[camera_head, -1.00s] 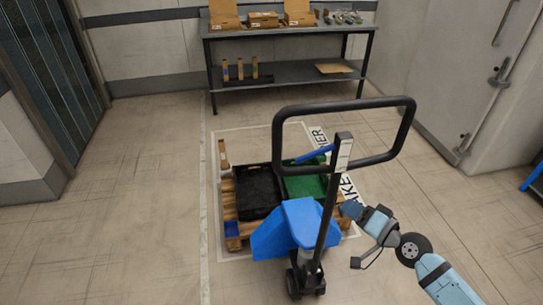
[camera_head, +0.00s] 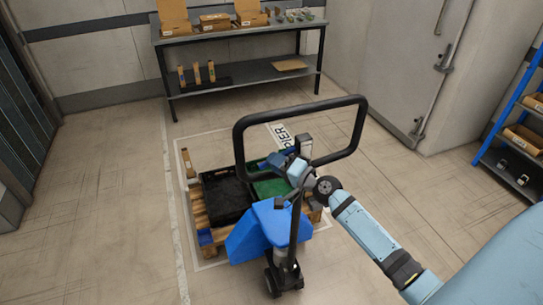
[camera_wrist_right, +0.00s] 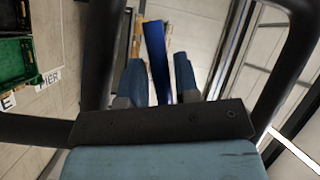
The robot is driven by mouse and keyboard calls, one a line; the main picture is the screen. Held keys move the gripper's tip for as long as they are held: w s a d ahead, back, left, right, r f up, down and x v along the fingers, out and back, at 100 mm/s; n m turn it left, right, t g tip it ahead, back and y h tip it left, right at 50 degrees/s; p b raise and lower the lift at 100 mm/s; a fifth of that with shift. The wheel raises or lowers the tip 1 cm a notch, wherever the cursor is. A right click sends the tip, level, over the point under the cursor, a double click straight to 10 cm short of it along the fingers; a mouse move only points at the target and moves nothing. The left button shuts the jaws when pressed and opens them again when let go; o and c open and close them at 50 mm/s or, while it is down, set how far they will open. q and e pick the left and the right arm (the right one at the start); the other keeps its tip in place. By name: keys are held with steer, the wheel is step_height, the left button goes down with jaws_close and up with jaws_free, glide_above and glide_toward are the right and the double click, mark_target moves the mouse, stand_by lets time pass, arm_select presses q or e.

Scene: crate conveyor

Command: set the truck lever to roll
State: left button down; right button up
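The pallet truck's blue lever (camera_wrist_right: 157,55) shows in the right wrist view, between the two fingers of my right gripper (camera_wrist_right: 158,78). The fingers stand apart on either side of the lever, with no clear grip on it. In the head view my right gripper (camera_head: 282,166) is inside the black loop handle (camera_head: 239,150) of the blue pallet truck (camera_head: 258,238). It largely hides the lever there, so the lever's setting is hard to tell. My left gripper is not in view.
The truck stands at a wooden pallet (camera_head: 201,214) bearing a black crate (camera_head: 224,204) and a green crate (camera_head: 273,189). The handle's loop surrounds my right gripper closely. A workbench (camera_head: 245,35) is at the back, a blue-framed shelf (camera_head: 498,125) at the right. Floor left is clear.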

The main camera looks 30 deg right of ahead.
steer(key=shift+x, duration=0.95)
steer(key=shift+c, duration=0.2)
jaws_close()
steer(key=r+m+b, duration=0.1)
steer(key=b, duration=0.1)
steer(key=r+m+t+b, duration=0.1)
steer(key=b, duration=0.1)
steer(key=shift+a+m+t, duration=0.25)
steer(key=shift+m+t, duration=0.05)
steer(key=shift+m, duration=0.1)
steer(key=shift+r+m+t+b, duration=0.3)
steer(key=shift+r+m, duration=0.1)
steer(key=shift+r, duration=0.05)
steer(key=shift+o, duration=0.2)
jaws_free()
